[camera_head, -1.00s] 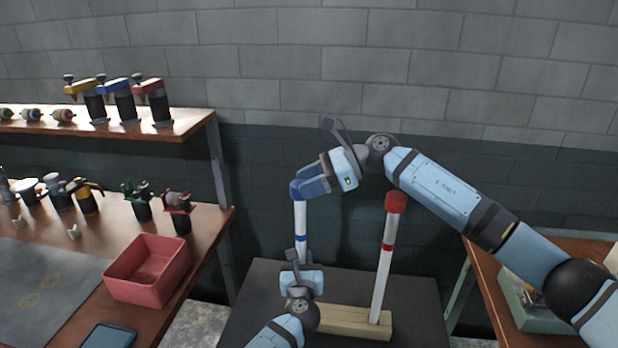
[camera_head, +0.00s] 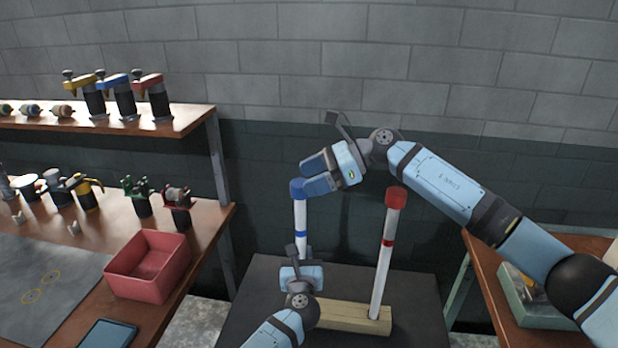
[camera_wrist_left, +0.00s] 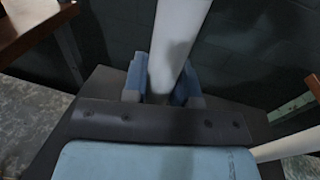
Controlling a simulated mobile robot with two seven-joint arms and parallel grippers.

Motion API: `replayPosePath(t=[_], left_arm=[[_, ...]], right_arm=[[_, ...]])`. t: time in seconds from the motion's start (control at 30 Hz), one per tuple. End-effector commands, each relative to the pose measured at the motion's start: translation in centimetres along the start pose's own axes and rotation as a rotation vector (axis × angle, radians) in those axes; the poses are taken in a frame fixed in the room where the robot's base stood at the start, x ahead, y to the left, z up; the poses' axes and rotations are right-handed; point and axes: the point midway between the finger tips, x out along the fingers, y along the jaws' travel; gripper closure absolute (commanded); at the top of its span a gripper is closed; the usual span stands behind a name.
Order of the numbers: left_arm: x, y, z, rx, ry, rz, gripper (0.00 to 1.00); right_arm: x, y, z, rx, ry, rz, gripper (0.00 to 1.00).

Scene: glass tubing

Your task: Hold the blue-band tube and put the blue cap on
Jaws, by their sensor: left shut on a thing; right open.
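The blue-band tube (camera_head: 300,215) stands upright, white with a blue band (camera_head: 301,233). My left gripper (camera_head: 302,262) is shut on its lower part. In the left wrist view the tube (camera_wrist_left: 180,35) rises between the fingers of the left gripper (camera_wrist_left: 160,88). The blue cap (camera_head: 297,189) sits at the tube's top end; how far down it fits I cannot tell. My right gripper (camera_head: 314,178) is open beside the cap, on its right, its fingers pointing left; whether they still touch the cap I cannot tell.
A second white tube (camera_head: 383,260) with a red cap (camera_head: 396,198) and red band stands in a wooden block (camera_head: 345,317) on the dark table (camera_head: 415,300). A red bin (camera_head: 148,268) is on the left bench. A green tray (camera_head: 530,305) is at the right.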

Motion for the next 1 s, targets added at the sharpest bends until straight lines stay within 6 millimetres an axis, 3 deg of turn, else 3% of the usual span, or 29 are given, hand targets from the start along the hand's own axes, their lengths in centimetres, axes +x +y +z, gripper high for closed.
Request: replayPosePath(t=[0.3, 0.5, 0.7, 1.0], left_arm=[[0.0, 0.0, 0.0, 0.0, 0.0, 0.0, 0.98], [0.0, 0.0, 0.0, 0.0, 0.0, 0.0, 0.98], [0.0, 0.0, 0.0, 0.0, 0.0, 0.0, 0.98], [0.0, 0.0, 0.0, 0.0, 0.0, 0.0, 0.98]], right_arm=[[-6.6, -0.1, 0.0, 0.0, 0.001, -0.004, 0.28], [-9.9, 0.0, 0.0, -0.001, 0.0, -0.003, 0.28], [-11.1, 0.0, 0.0, 0.0, 0.0, -0.001, 0.28], [-11.2, 0.0, 0.0, 0.0, 0.0, -0.001, 0.28]])
